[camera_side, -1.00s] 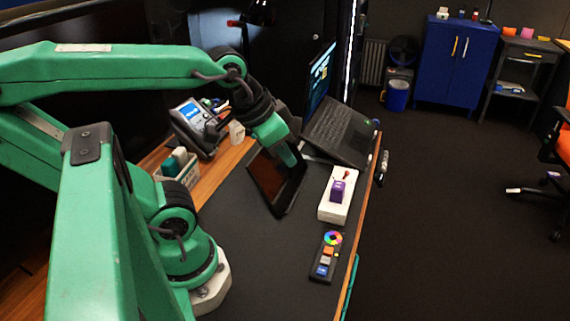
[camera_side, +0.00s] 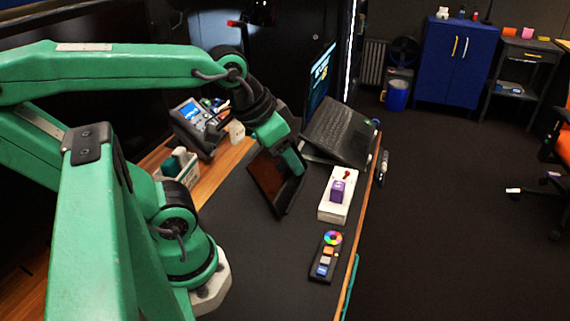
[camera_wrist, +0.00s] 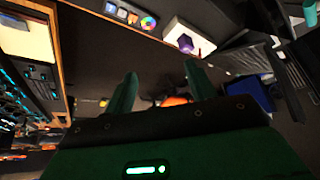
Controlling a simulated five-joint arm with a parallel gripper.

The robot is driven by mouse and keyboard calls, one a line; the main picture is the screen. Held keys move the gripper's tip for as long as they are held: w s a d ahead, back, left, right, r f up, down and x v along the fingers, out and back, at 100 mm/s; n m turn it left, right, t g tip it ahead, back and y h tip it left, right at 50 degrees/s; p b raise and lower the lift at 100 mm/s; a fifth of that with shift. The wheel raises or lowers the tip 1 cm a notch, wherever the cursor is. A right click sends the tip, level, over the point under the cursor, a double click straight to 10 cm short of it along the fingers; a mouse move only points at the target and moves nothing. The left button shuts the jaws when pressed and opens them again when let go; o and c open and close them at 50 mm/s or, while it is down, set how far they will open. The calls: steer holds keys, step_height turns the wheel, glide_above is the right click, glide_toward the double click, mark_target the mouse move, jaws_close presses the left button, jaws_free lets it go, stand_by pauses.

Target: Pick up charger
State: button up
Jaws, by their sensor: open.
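A small purple block, which looks like the charger (camera_side: 338,190), stands on a white power strip (camera_side: 331,211) on the dark desk mat. It also shows in the wrist view (camera_wrist: 186,43), on the white strip (camera_wrist: 183,29) near the top. My gripper (camera_side: 293,160) is above the dark tablet, to the left of and beyond the strip in the side view. In the wrist view my two green fingers (camera_wrist: 160,86) are spread with nothing between them. The gripper is apart from the charger.
A dark tablet (camera_side: 270,192) lies below my gripper. An open laptop (camera_side: 339,132) stands behind the strip. A control panel with a colour wheel (camera_side: 327,258) lies in front.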

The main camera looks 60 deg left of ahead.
steer(key=shift+w, duration=0.1)
steer(key=n+g, duration=0.5)
steer(key=n, duration=0.4)
glide_above(338, 184)
steer(key=f, duration=1.1)
steer(key=shift+s+f, duration=0.25)
steer(key=shift+f, duration=0.1)
steer(key=shift+w+a+f+g, duration=0.15)
steer(key=shift+w+f+g, duration=0.05)
steer(key=shift+f+g, duration=0.1)
steer(key=shift+f, duration=1.3)
steer(key=shift+f, duration=0.1)
steer(key=shift+d+f, duration=0.2)
steer(key=shift+f, duration=2.3)
